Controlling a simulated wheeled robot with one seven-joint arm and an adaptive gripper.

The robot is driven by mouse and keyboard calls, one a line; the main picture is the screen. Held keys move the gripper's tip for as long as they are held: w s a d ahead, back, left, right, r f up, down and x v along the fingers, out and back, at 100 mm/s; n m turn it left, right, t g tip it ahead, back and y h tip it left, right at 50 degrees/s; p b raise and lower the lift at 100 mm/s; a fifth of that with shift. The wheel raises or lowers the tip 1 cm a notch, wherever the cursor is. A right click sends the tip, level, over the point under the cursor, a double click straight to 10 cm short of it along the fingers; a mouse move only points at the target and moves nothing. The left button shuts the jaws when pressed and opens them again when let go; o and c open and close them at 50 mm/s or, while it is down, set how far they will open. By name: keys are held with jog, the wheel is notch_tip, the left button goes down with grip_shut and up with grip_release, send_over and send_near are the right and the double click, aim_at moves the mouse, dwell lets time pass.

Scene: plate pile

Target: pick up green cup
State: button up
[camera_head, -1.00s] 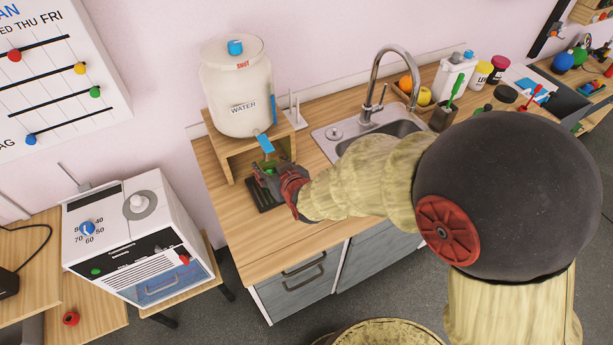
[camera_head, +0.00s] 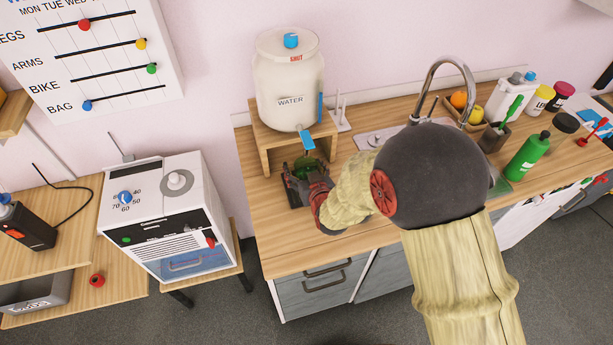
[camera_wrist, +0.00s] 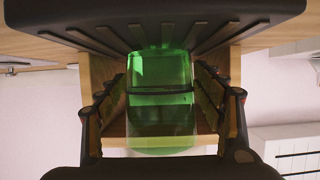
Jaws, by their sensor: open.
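The green cup (camera_head: 304,165) is translucent and stands on the dark ribbed tray under the water dispenser's blue tap (camera_head: 306,138). In the wrist view the green cup (camera_wrist: 160,100) fills the middle, between my two fingers. My gripper (camera_head: 308,178) is at the cup, in front of the dispenser's wooden stand. In the wrist view my gripper (camera_wrist: 162,112) is open, with one finger on each side of the cup and slim gaps showing. The dark ribbed tray (camera_wrist: 60,15) shows at the top of that view. My gripper hides part of the cup in the head view.
The white water dispenser (camera_head: 290,80) sits on a wooden stand (camera_head: 262,150). The sink tap (camera_head: 440,85), a green bottle (camera_head: 527,157) and several containers stand to the right. A white box-shaped appliance (camera_head: 165,200) stands to the left. The counter's front left is bare.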

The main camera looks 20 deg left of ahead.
aim_at(303, 159)
jog(key=shift+w+a+f, duration=0.15)
jog(key=shift+w+a, duration=0.15)
jog(key=shift+w, duration=0.2)
jog(key=shift+c, duration=0.4)
jog(key=c, duration=1.5)
jog(key=shift+c, duration=0.2)
jog(key=shift+r, duration=0.2)
jog(key=shift+r+p, duration=0.5)
jog(key=shift+r, duration=1.25)
jog(key=s+d, duration=0.3)
jog(key=s, duration=0.2)
jog(key=s+d+p, duration=0.1)
jog(key=s+d, duration=0.2)
jog(key=s, duration=0.2)
jog(key=s+d, duration=0.3)
jog(key=s, duration=0.2)
jog(key=shift+s+d+f, duration=0.1)
jog(key=shift+d+f, duration=0.1)
jog(key=shift+c, duration=0.2)
